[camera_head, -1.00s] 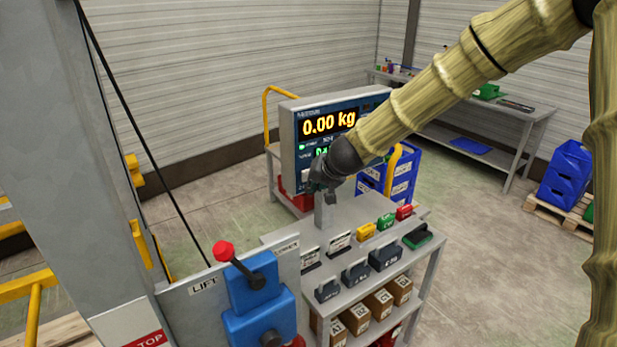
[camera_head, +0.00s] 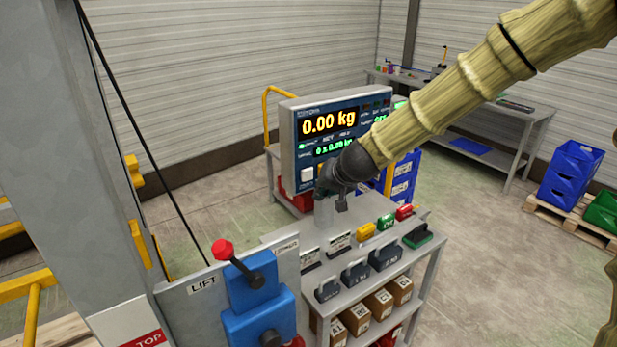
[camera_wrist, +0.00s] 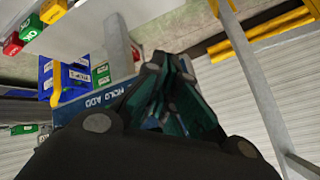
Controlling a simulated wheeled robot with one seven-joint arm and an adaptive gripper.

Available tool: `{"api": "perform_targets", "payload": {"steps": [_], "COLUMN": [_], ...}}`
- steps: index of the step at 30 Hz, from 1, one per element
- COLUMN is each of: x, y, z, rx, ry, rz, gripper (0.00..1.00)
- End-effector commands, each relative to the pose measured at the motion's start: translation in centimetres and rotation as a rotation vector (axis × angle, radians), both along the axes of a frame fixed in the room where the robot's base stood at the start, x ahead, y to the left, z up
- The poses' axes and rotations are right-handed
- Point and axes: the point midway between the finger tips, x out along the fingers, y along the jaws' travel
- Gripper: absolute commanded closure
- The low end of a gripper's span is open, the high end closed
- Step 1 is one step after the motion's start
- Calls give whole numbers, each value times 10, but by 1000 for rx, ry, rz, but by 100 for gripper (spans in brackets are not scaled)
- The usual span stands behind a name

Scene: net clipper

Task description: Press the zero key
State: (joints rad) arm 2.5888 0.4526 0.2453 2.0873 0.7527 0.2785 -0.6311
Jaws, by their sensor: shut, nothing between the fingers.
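The scale indicator (camera_head: 287,152) is a grey box with a blue face on a post above the bench. Its display reads 0.00 kg, with a smaller green line below. A pale key (camera_head: 307,174) shows at the lower left of the face; its label is too small to read. My gripper (camera_head: 325,189) is shut and empty, low in front of the face, to the right of that key. It hides the other keys, and I cannot tell whether it touches the panel.
The bench (camera_head: 345,291) below carries several dark weights (camera_head: 355,271) and yellow, green and red blocks (camera_head: 386,221). A blue lift control with a red-knobbed lever (camera_head: 223,250) stands at the front left. Blue crates (camera_head: 571,175) sit at the right.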

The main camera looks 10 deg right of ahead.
Motion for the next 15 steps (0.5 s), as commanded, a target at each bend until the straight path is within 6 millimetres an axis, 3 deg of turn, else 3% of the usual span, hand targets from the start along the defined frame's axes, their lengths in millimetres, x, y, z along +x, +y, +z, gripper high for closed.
{"api": "perform_targets", "payload": {"steps": [7,15], "x": [-16,-19], "y": [-6,-7], "z": [0,0], "rx": [0,0], "ry": [1,1], "rz": [-1,-1], "gripper": [100,100]}}
